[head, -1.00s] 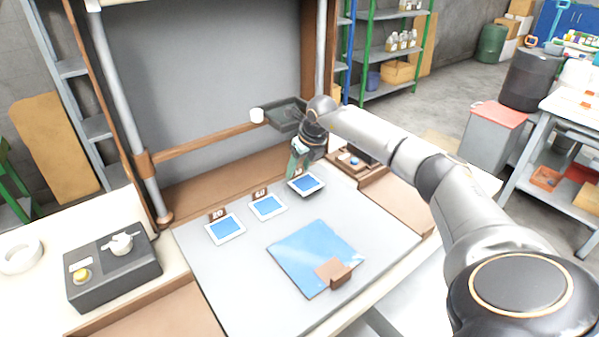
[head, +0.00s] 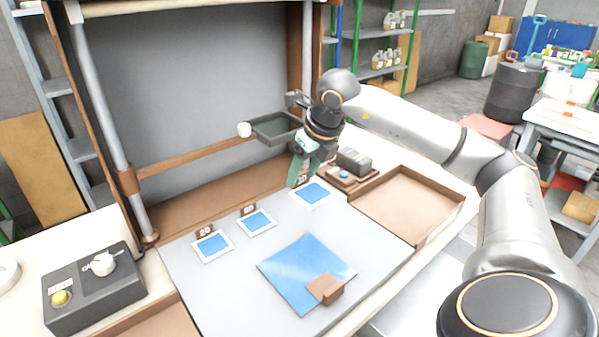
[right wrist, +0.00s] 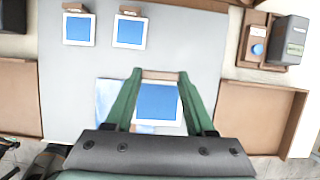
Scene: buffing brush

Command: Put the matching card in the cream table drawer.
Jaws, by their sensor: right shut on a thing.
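My right gripper (head: 300,165) is shut on the brown tag of a white-edged blue card (head: 312,194), the rightmost card. In the right wrist view its fingers (right wrist: 160,72) pinch the tag, and the card (right wrist: 158,102) overlaps the large blue sheet, seemingly raised off the mat. Two similar cards lie on the grey mat: a left one (head: 212,246) and a middle one (head: 256,222), each with a brown number tag. A large blue sheet (head: 300,265) with a brown block lies in front. An open brown drawer or tray (head: 410,200) is at the cream table's right. My left gripper is not visible.
A black control box (head: 93,288) with a yellow button and grey knob stands at left. A small grey device (head: 354,160) stands beside the drawer. The drawer looks empty.

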